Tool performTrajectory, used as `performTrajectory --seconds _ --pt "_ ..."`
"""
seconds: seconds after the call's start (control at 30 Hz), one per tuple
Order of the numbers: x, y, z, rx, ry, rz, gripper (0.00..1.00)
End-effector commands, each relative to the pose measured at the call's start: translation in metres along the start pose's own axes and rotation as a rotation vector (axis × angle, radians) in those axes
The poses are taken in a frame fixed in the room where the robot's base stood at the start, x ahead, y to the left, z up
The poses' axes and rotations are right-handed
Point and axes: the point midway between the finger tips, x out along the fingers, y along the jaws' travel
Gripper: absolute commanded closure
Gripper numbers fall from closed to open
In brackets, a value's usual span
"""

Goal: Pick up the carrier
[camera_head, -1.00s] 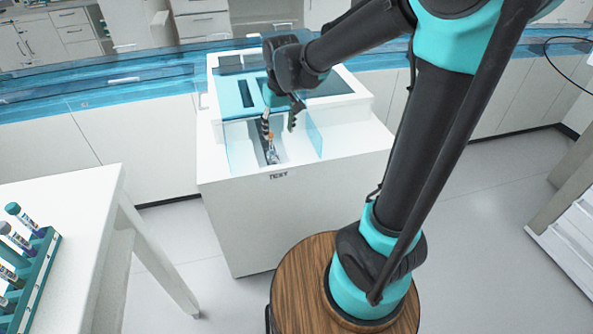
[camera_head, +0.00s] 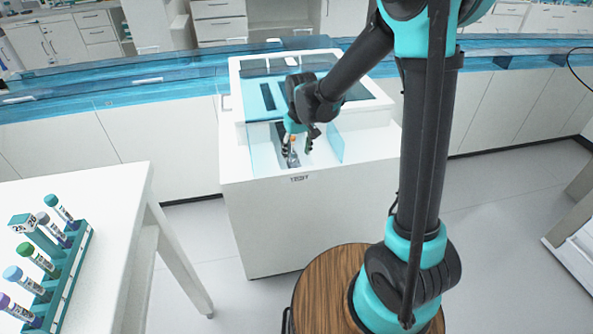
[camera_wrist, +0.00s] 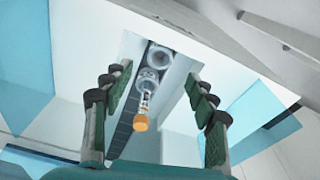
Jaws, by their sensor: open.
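In the head view my gripper (camera_head: 298,149) is down at the slot. Contact cannot be told.
The white machine (camera_head: 310,220) has blue clear panels (camera_head: 264,150) beside the slot. A white table (camera_head: 110,215) at the left holds a teal rack (camera_head: 68,283) with several capped tubes. A long blue-covered track (camera_head: 100,103) runs behind. Floor is clear left of the machine.

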Motion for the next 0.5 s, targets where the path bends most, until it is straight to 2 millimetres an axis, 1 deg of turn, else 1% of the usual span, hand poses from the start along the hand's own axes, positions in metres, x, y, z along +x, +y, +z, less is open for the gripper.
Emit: performTrajectory --seconds 0.03,0.27,0.5 --pt "0.005 0.0 0.0 0.0 0.0 0.0 0.42" --pt "0.018 0.0 0.001 0.0 0.0 0.0 0.42" --pt "0.05 0.001 0.003 0.0 0.0 0.0 0.42"
